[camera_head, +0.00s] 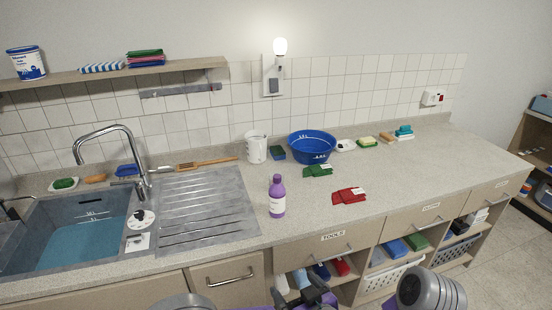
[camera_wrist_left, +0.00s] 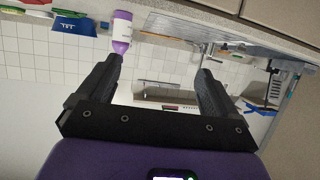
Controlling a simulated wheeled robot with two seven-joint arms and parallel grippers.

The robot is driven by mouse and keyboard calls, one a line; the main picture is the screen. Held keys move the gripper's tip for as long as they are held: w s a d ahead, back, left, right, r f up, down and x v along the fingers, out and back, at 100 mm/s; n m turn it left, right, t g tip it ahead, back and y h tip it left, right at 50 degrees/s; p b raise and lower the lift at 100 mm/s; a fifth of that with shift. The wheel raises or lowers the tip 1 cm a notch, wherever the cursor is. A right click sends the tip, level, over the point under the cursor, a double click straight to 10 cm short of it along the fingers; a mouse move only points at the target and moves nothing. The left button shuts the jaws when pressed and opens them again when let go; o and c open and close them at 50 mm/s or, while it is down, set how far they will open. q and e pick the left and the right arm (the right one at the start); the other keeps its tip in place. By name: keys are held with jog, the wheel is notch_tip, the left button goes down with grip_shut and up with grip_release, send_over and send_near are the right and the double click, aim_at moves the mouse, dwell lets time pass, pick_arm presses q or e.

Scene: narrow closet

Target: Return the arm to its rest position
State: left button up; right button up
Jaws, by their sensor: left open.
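My left gripper (camera_head: 312,290) shows at the bottom edge of the head view, in front of the drawer fronts and below the counter edge. In the left wrist view its two dark fingers (camera_wrist_left: 160,70) are spread wide apart with nothing between them. A grey rounded link of mine shows at the bottom right of the head view; my right gripper is not in view. A purple bottle (camera_head: 277,197) stands upright on the counter beyond my left gripper, apart from it. It also shows near one fingertip in the left wrist view (camera_wrist_left: 122,28).
The counter (camera_head: 330,225) edge and open shelves with a white basket (camera_head: 385,278) lie close to my left gripper. A blue basin (camera_head: 312,148), red cloth (camera_head: 349,195) and green cloth (camera_head: 318,171) are on the counter. The sink (camera_head: 85,235) is at left.

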pick_arm(q)
jog(key=w+a+f+m+h, duration=0.1)
jog(key=w+a+f+h, duration=0.1)
jog(key=w+a+f, duration=0.4)
jog(key=s+a+f+m+g+h, duration=0.1)
jog(key=a+f+g+h, duration=0.1)
jog(key=f, duration=0.7)
jog(key=a+f+g+h, duration=0.2)
jog(key=f, duration=0.7)
jog(key=s+a+f+g+h, duration=0.2)
jog(key=s+f+g, duration=0.2)
jog(key=s, duration=0.5)
jog(key=s+a+f+g+h, duration=0.1)
jog(key=s+a+f+g, duration=0.1)
jog(key=s+f+g, duration=0.2)
jog(key=s+f, duration=0.3)
jog(key=s, duration=0.2)
jog(key=shift+s+a+h, duration=0.2)
jog(key=shift+s+h, duration=0.1)
jog(key=shift+h, duration=0.1)
